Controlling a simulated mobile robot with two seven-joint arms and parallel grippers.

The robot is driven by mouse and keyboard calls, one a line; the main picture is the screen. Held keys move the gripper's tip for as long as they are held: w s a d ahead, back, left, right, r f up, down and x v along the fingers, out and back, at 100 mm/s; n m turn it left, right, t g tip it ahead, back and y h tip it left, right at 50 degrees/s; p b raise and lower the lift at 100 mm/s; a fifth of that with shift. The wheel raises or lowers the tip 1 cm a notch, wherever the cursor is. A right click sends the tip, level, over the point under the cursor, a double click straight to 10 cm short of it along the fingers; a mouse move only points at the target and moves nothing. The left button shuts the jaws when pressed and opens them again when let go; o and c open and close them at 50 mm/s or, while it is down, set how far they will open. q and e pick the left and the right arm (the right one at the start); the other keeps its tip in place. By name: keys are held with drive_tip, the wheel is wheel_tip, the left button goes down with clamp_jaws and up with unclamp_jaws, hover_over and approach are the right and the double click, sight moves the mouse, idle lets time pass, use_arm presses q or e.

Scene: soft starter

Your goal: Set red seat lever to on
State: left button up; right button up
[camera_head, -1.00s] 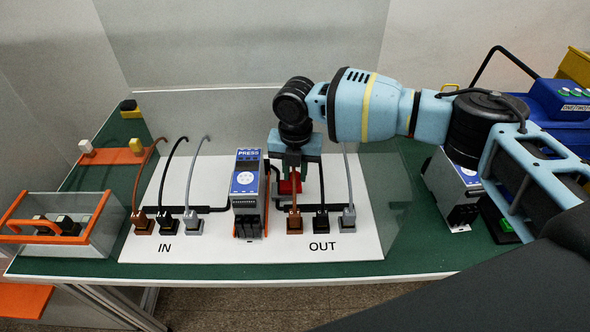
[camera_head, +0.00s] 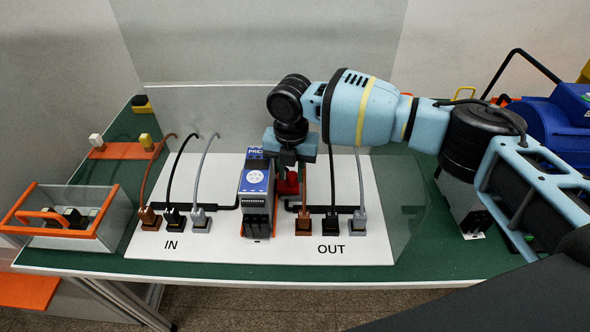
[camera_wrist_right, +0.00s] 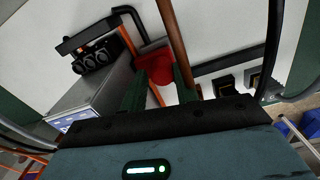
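The red seat lever (camera_head: 291,182) shows as a small red block on the white board, just right of the soft starter (camera_head: 257,195) with its blue and white face. My right gripper (camera_head: 290,158) hangs above it, pointing down. In the right wrist view the two green fingers (camera_wrist_right: 158,84) stand apart, and the red part (camera_wrist_right: 154,63) lies at and between their tips. I cannot tell whether they touch it. The lever's exact position is partly hidden. My left gripper is not in view.
Cables with plugs stand at the IN side (camera_head: 173,220) and the OUT side (camera_head: 330,224), close to the gripper. A clear box with an orange handle (camera_head: 45,217) is at the left. A blue case (camera_head: 555,115) is at the right. Clear panels stand around the board.

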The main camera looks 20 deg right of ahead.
sight(291, 174)
drive_tip(key=o, duration=0.3)
drive_tip(key=shift+a, duration=0.2)
drive_tip(key=shift+o, duration=0.2)
drive_tip(key=shift+d, duration=0.1)
drive_tip(key=shift+r, duration=3.95)
